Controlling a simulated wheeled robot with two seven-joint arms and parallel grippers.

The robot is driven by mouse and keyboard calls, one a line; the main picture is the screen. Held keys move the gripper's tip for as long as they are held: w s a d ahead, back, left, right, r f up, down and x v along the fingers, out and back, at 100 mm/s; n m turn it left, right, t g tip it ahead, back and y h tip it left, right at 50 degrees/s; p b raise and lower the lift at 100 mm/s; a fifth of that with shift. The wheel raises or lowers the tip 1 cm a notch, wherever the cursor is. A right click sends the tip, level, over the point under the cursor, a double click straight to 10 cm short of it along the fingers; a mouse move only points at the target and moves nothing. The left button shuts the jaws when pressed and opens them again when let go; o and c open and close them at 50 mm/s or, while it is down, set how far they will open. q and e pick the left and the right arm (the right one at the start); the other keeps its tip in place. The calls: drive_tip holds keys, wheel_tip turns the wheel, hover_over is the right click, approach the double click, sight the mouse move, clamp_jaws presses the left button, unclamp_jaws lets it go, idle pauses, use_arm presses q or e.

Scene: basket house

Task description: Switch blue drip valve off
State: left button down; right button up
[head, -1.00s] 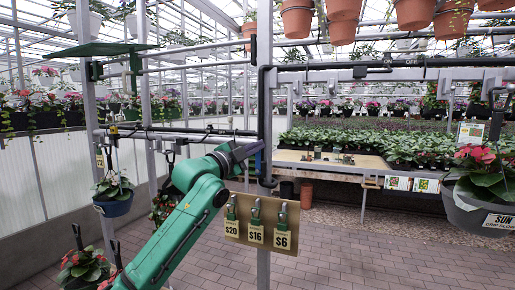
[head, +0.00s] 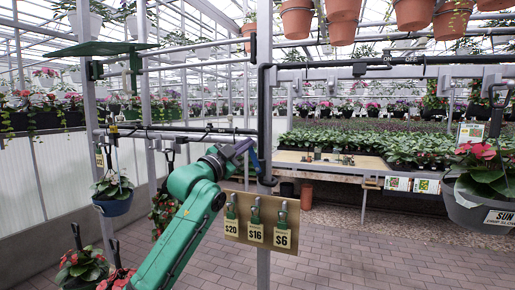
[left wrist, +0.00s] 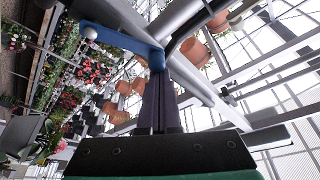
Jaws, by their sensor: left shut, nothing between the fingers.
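The blue drip valve's lever (left wrist: 118,38) shows in the left wrist view as a bent blue bar just past my fingertips. In the head view a blue part (head: 243,147) shows beside the dark upright pipe, partly hidden by my gripper. My left gripper (head: 246,156) is at this blue part. In the left wrist view its dark fingers (left wrist: 156,78) are shut together and empty, with their tips at the lever's bent end. I cannot tell whether they touch it. My right gripper is not in view.
A price board (head: 256,222) with several small tools hangs just below right of my gripper. Grey posts and rails surround the arm. A dark pipe with ON and OFF labels (head: 388,62) runs across the upper right. Hanging pots (head: 113,203) are at left.

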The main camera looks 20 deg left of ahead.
use_arm(q)
drive_tip(key=a+f+n+t+y+b, duration=0.2)
drive_tip(key=a+f+n+y, duration=0.4)
drive_tip(key=n, duration=0.9)
wheel_tip(320, 180, up, 5)
drive_tip(key=a+p, duration=0.1)
drive_tip(key=p, duration=0.3)
drive_tip(key=b+v, duration=0.5)
drive_tip(key=v, duration=0.4)
drive_tip(key=shift+s+d+y, duration=0.3)
drive_tip(key=shift+s+d, duration=0.05)
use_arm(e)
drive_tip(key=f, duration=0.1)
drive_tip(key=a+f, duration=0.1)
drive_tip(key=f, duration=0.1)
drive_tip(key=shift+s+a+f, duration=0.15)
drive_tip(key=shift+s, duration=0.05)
use_arm(q)
drive_tip(key=shift+d+f, duration=0.1)
drive_tip(key=shift+f, duration=0.05)
